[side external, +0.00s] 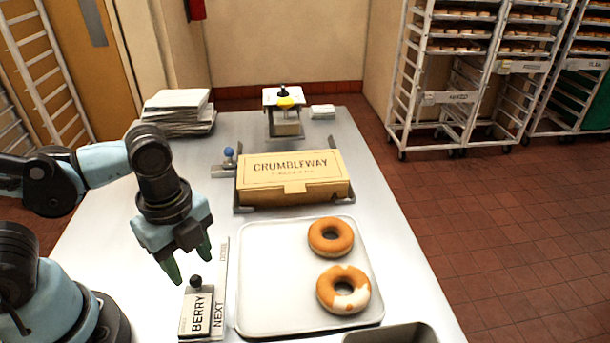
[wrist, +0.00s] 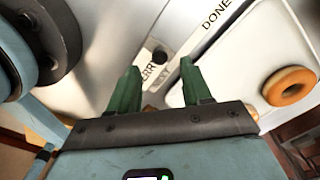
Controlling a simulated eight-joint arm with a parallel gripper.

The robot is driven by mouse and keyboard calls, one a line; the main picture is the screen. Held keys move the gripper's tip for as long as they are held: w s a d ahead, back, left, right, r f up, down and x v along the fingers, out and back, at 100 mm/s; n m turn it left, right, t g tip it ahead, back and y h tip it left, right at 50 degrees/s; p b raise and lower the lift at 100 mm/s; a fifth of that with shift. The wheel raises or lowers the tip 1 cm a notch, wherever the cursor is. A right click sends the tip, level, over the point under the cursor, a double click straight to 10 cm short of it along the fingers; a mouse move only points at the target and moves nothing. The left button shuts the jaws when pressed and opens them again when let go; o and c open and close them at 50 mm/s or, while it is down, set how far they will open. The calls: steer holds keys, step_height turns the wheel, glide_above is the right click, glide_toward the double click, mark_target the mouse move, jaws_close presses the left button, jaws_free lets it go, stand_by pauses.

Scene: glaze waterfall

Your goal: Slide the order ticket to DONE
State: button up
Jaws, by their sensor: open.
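The order ticket (side external: 197,316) is a pale block marked BERRY with a black knob on top. It sits at the NEXT end of a narrow label strip (side external: 222,270), whose far end carries DONE. My gripper (side external: 188,262) is open and empty, just above and behind the knob in the side view. In the wrist view my gripper (wrist: 160,68) has its green fingers apart, with the ticket's knob (wrist: 160,58) seen between their tips. The fingers do not appear to touch it. The DONE label (wrist: 216,20) lies further up and right there.
A tray (side external: 250,300) with two donuts, one part glazed (side external: 343,289) and one plain (side external: 331,237), lies right of the strip. Behind are a CRUMBLEWAY box (side external: 290,170), a blue-knobbed lever (side external: 229,153) and stacked boxes (side external: 178,110). A metal pan (side external: 392,333) is at the front right.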

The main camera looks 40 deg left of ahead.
mark_target(194, 277)
steer(key=shift+f, duration=1.85)
jaws_close()
